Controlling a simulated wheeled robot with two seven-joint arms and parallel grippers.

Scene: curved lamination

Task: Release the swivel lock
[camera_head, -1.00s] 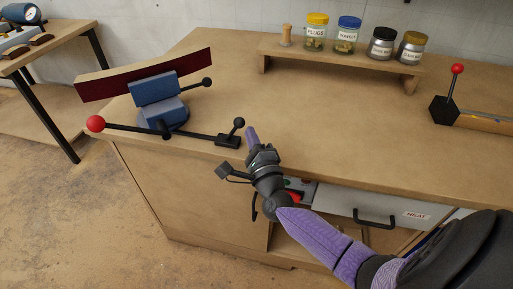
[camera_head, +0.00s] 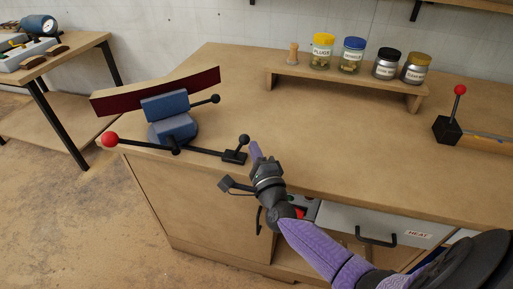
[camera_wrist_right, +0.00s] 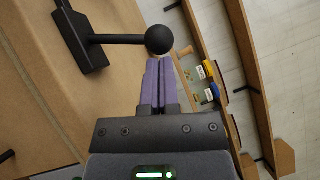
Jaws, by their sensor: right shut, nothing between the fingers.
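A blue vise (camera_head: 172,128) on a round swivel base stands at the bench's left corner, with a curved dark red lamination (camera_head: 155,91) in its jaws. A black lever with a ball knob (camera_head: 244,140) rises from a small black block (camera_head: 234,156) at the front edge; it looks like the swivel lock. In the right wrist view this ball (camera_wrist_right: 159,39) is just beyond my fingertips; I cannot tell if they touch. My right gripper (camera_head: 255,148) is shut and empty, its purple fingers beside the knob. My left gripper is out of view.
A long bar with a red ball (camera_head: 109,139) reaches past the bench's left edge. Another black-knobbed lever (camera_head: 215,98) sticks out right of the vise. A shelf (camera_head: 345,86) with several jars stands at the back. The bench middle is clear.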

